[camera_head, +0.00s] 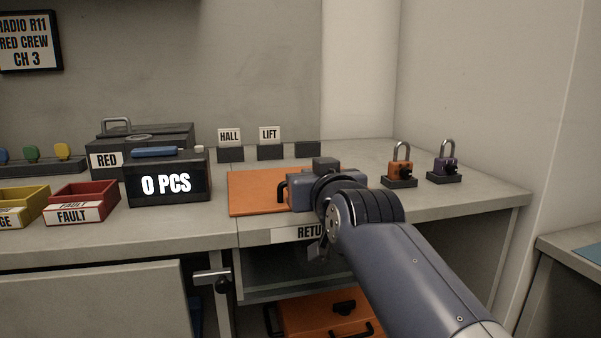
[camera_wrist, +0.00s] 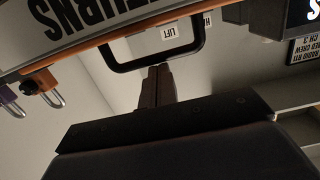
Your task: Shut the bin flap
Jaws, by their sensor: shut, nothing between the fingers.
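An orange panel (camera_head: 252,190), which looks like the bin flap, lies about level with the counter above a RETURNS label (camera_head: 296,232). In the wrist view, which is upside down, the panel's orange edge (camera_wrist: 95,43) and a black loop handle (camera_wrist: 118,67) on it show. My gripper (camera_wrist: 160,68) is shut and empty. Its fingertips overlap the handle's bar in that view; I cannot tell whether they touch it. In the head view my arm covers the panel's right part and my fingertips are hard to make out. How far the flap stands open cannot be told.
Two padlocks, orange (camera_head: 401,166) and purple (camera_head: 444,164), stand on the right of the counter. A black box reading 0 PCS (camera_head: 168,184) and a red FAULT tray (camera_head: 80,204) stand left. An orange case (camera_head: 300,312) is below.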

